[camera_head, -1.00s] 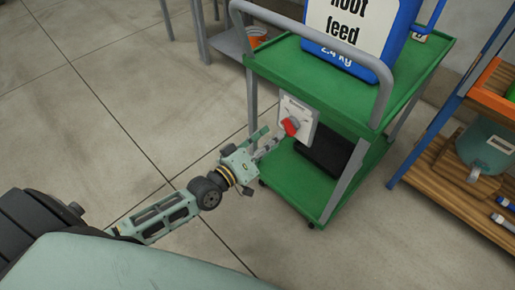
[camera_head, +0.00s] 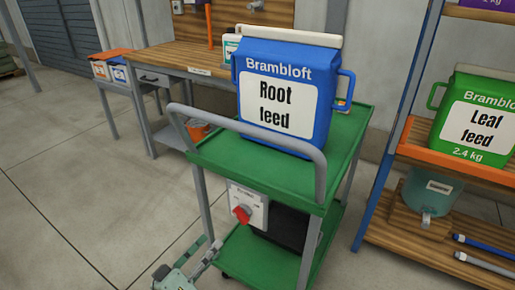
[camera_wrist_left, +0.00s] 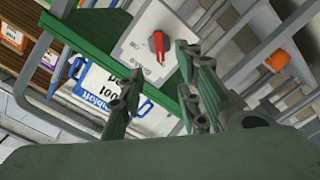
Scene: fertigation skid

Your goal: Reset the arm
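My left gripper (camera_head: 205,250) is at the lower edge of the head view, in front of and below the red knob (camera_head: 242,213) on the pale switch panel (camera_head: 257,203) of the green cart. In the left wrist view, my left gripper (camera_wrist_left: 158,68) has its two fingers apart with nothing between them. The red knob (camera_wrist_left: 158,43) stands on the panel (camera_wrist_left: 143,45) beyond the fingertips, apart from them. Most of my left arm is below the head view. My right gripper is in neither view.
The green cart (camera_head: 335,148) has a grey handle and carries a blue Root feed jug (camera_head: 310,115). A shelf with a green Leaf feed jug (camera_head: 480,120) stands at right. A wooden bench (camera_head: 190,60) is behind. Floor at left is clear.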

